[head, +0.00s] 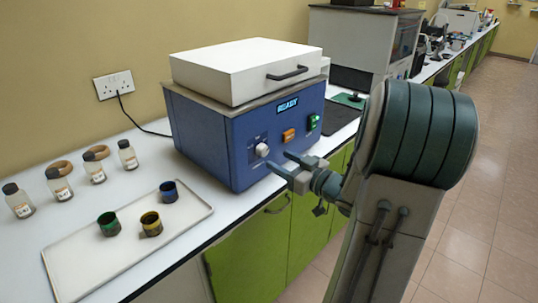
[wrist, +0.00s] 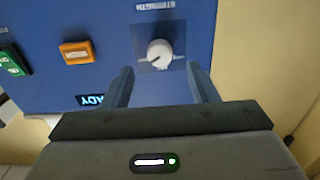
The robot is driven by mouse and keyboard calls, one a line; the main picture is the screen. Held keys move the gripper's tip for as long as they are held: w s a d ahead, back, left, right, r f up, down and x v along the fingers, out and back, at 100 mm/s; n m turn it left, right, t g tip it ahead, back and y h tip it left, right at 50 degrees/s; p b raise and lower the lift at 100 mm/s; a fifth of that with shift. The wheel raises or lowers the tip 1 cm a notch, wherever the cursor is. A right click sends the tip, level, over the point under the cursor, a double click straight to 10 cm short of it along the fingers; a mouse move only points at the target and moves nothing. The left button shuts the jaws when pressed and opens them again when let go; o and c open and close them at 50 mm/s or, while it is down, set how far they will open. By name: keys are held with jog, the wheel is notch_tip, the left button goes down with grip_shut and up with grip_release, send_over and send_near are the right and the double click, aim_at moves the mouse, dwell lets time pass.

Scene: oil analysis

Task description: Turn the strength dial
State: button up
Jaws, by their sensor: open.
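The strength dial (head: 262,150) is a round white knob on the front panel of the blue machine (head: 215,130), left of an orange button. In the wrist view the dial (wrist: 160,53) sits beyond my fingertips, roughly centred between them, with a marked scale around it. My gripper (head: 282,163) is open in front of the panel, just right of and below the dial in the head view. In the wrist view my gripper (wrist: 160,75) has its two fingers apart with nothing between them. The fingers appear short of the dial, not touching it.
The panel also has an orange button (head: 289,135), a green switch (head: 314,121) and a lit display (head: 287,105). The machine has a white lid (head: 245,70) with a dark handle. A tray (head: 75,262) with several coloured cups and several glass bottles stand to the left.

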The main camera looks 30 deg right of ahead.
aim_at(266, 152)
jog(key=x, duration=0.5)
jog(key=shift+w, duration=0.15)
jog(key=c, duration=1)
